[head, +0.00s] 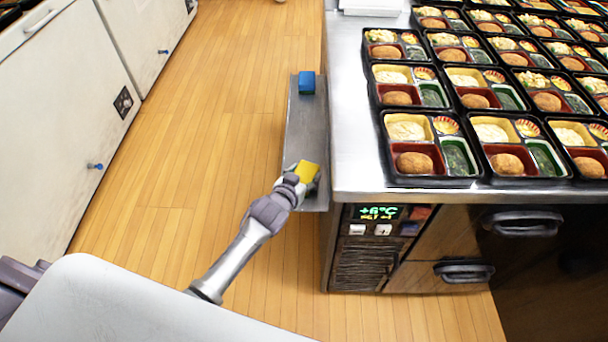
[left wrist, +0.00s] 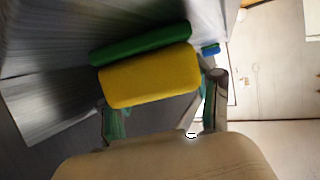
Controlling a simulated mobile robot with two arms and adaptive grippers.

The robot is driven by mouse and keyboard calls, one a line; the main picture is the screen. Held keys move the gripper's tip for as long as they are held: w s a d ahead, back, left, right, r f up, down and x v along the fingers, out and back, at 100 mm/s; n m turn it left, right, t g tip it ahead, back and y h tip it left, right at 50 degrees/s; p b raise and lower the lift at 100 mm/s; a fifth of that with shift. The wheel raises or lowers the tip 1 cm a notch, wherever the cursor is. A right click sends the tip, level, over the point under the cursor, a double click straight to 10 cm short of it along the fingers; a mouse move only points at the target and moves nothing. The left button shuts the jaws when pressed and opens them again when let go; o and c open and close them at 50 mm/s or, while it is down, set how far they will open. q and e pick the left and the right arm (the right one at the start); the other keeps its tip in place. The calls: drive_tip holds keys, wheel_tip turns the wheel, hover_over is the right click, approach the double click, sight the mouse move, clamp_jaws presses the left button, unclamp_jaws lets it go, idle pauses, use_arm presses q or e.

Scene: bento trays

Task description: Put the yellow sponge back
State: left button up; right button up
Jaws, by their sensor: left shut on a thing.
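The yellow sponge (head: 308,171) is in my left gripper (head: 302,182), over the near end of the narrow grey metal side shelf (head: 306,130). In the left wrist view the yellow sponge (left wrist: 150,76) shows a green layer along its far side. The two fingers of my left gripper (left wrist: 165,108) are on either side of it, shut on it. I cannot tell whether the sponge touches the shelf. My right gripper is not in view.
A blue sponge (head: 306,83) lies at the far end of the shelf. The steel counter (head: 345,150) beside it holds many filled bento trays (head: 428,148). White cabinets (head: 60,110) stand at the left. The wooden floor (head: 220,90) between is clear.

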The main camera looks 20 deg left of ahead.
use_arm(q)
drive_tip(key=shift+f, duration=0.15)
drive_tip(key=o, duration=0.8)
drive_tip(key=shift+o, duration=1)
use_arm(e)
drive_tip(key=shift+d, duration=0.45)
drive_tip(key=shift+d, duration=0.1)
